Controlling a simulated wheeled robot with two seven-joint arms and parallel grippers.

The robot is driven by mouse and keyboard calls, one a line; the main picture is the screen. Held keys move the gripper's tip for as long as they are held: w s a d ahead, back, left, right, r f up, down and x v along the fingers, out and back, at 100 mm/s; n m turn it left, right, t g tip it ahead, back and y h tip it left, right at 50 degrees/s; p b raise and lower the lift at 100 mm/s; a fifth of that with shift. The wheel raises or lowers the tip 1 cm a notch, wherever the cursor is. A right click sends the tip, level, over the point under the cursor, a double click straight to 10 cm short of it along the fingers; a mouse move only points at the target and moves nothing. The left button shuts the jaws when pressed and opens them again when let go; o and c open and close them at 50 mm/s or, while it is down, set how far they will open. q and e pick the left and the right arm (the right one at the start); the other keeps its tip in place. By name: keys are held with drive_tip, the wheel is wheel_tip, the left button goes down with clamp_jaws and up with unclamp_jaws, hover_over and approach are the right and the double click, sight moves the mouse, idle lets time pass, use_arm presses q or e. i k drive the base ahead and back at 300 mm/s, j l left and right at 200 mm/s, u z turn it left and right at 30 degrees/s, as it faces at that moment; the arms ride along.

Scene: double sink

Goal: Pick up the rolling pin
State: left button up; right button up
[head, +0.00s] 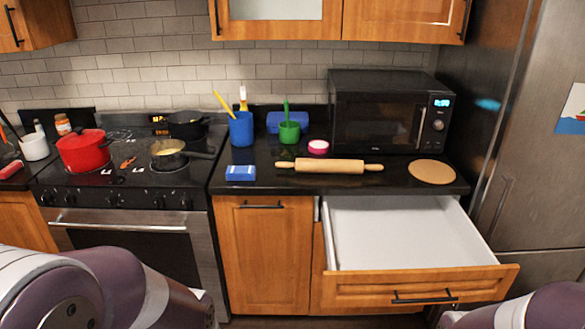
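The wooden rolling pin (329,165) lies flat on the black counter, its length running left to right, in front of the microwave. Both of its handles show and nothing covers it. My two arms show only as purple and white links at the bottom left and bottom right of the head view. Neither gripper is in view, and nothing of mine touches the rolling pin.
An open, empty drawer (400,235) juts out below the counter. A microwave (385,110), a round board (432,171), a pink-rimmed container (318,147), green cup (289,132), blue cup (241,128) and blue box (241,173) surround the pin. A stove with pots stands left.

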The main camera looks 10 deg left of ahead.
sight(301, 165)
drive_tip(key=z, duration=0.8)
drive_tip(key=i+j+z, duration=0.15)
drive_tip(key=j+z, duration=0.25)
drive_tip(key=i+j+z, duration=0.1)
drive_tip(key=j+z, duration=1.1)
drive_tip(key=i+l, duration=0.05)
drive_tip(key=l, duration=0.05)
